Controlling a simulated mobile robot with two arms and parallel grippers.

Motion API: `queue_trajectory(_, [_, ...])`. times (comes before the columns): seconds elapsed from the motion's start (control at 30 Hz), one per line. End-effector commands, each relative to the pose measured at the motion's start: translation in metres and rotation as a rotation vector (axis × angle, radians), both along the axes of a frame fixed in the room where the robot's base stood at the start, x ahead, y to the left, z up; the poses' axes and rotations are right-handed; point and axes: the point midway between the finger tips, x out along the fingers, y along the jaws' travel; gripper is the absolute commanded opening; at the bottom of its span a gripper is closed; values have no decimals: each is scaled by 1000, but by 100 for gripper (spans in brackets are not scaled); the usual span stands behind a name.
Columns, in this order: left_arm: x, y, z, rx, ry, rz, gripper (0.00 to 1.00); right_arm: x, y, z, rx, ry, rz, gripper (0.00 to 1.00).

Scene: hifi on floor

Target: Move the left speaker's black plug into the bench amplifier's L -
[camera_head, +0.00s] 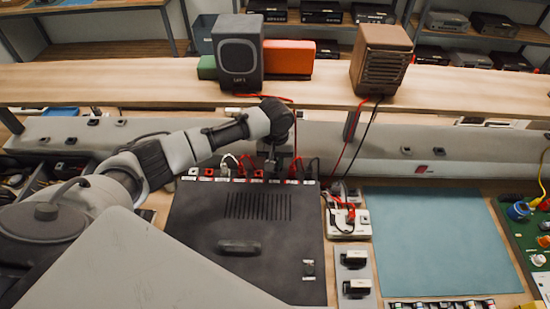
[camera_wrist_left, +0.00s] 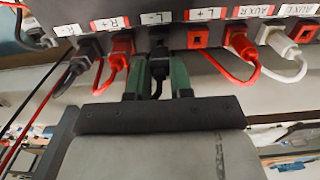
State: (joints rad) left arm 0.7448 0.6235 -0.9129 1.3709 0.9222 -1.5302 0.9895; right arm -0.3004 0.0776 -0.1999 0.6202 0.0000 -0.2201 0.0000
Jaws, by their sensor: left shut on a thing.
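The bench amplifier (camera_head: 210,262) is a black box with a row of labelled sockets along its far edge. The left speaker (camera_head: 238,62) is grey and stands on the shelf above. My left gripper (camera_head: 272,166) reaches over the amplifier's far edge. In the left wrist view the green fingers of my left gripper (camera_wrist_left: 156,82) are shut on a black plug (camera_wrist_left: 158,66), directly at the socket under the L - label (camera_wrist_left: 158,18). The plug's tip is hidden at the panel, so I cannot tell how deep it sits. My right gripper is not in view.
The L + socket (camera_wrist_left: 198,38) beside it is red and empty. Red plugs sit at R + (camera_wrist_left: 122,46) and AUX R, a black one at R - and a white one at AUX L. A white box (camera_head: 347,222) with wires stands right of the amplifier, before a blue mat (camera_head: 435,240).

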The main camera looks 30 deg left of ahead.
Motion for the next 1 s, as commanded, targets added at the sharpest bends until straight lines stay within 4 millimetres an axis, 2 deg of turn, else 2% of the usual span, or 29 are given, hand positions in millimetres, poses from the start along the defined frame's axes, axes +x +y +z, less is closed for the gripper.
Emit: queue_trajectory(1.0, [0,0,-12,0,1,0,0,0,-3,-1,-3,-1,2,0])
